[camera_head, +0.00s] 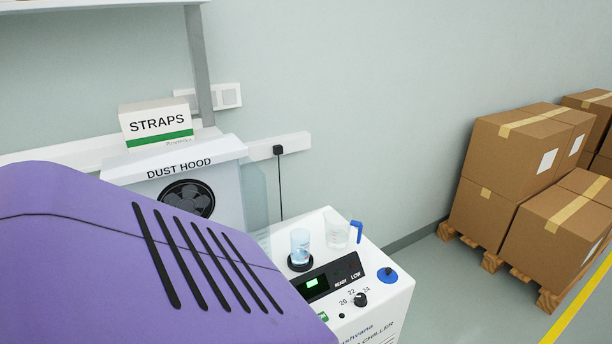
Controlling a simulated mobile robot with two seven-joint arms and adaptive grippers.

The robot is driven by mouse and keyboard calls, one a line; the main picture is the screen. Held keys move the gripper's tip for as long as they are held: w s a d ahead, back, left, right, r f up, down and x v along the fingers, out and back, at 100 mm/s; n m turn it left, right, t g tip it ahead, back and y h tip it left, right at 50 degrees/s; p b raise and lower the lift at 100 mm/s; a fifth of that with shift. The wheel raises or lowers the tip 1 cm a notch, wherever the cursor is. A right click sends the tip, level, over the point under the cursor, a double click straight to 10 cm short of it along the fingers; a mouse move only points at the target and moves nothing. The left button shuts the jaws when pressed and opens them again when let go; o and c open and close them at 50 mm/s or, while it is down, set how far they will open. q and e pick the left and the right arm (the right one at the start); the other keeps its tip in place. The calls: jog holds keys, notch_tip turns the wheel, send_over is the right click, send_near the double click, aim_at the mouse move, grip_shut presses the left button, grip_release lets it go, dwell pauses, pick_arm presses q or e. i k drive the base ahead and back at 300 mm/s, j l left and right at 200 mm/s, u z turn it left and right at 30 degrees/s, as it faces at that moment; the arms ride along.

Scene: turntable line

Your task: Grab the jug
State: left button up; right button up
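A clear jug (337,235) with a blue handle stands upright on top of a white chiller (366,290), near its back edge. The handle is on the jug's right side. Left of the jug, a small clear bottle or glass with bluish contents (299,244) stands on a round black base. Neither of my grippers shows in this view. A large purple shape with black slots fills the lower left and hides part of the chiller's left side.
A dust hood (222,154) with a fan and a straps box (157,122) stand behind at left. A wall outlet with a black cable (280,185) is behind the chiller. Cardboard boxes (490,215) sit on pallets at right. Floor between is clear.

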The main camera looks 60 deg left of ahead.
aim_at(338, 223)
jog(key=u, duration=2)
